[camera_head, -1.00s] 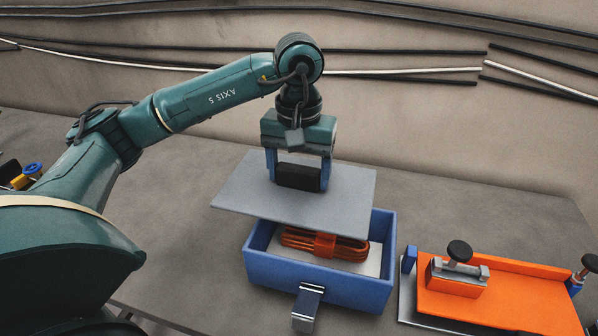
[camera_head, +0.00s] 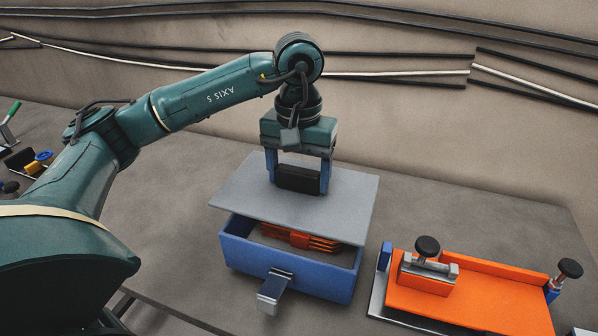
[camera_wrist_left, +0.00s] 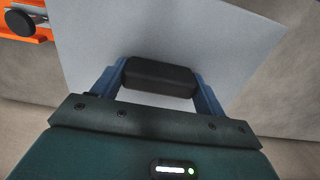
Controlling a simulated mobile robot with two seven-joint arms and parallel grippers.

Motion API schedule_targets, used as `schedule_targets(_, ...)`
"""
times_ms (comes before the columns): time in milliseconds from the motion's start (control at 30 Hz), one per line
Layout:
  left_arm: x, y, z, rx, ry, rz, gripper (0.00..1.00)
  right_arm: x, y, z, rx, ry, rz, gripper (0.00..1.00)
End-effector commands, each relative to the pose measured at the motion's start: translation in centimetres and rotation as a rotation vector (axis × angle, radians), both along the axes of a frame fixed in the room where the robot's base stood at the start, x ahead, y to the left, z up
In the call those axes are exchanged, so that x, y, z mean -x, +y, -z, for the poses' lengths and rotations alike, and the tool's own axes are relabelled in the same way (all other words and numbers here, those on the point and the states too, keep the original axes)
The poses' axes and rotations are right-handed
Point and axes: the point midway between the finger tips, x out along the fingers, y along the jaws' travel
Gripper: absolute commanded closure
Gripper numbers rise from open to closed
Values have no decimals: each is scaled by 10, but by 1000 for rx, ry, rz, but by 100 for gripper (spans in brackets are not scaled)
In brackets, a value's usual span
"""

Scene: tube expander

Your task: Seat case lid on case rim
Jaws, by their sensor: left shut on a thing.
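The case lid is a flat grey plate (camera_head: 235,192) with a black handle block (camera_head: 297,178) on top. My left gripper (camera_head: 298,182) is shut on that black handle and holds the lid from above. The blue case (camera_head: 290,278) stands on the table under the lid, with a grey latch (camera_head: 272,290) on its front. An orange bundle (camera_head: 300,238) inside shows through the gap between lid and front rim. The lid covers the case's back rim, so contact there is hidden. In the left wrist view the grey lid (camera_wrist_left: 215,45) and black handle (camera_wrist_left: 160,76) fill the middle.
An orange fixture (camera_head: 470,290) with black knobs stands on the table right of the case. Small tools (camera_head: 35,162) lie at the far left. The grey table (camera_head: 470,215) behind the fixture is clear. Cables run along the back wall.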

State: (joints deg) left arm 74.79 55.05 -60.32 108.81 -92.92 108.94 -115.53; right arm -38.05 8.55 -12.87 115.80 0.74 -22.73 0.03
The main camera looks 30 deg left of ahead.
Motion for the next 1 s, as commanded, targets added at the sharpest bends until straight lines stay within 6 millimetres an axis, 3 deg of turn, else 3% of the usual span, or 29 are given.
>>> schedule_targets(367, 0, 0, 3, 1, -2, -1, 61, 0, 2, 5, -3, -5, -4, 64)
schedule_targets(1000, 0, 0, 40, 0, -3, 0, 61, -7, 15, 9, -26, -71, -45, 64)
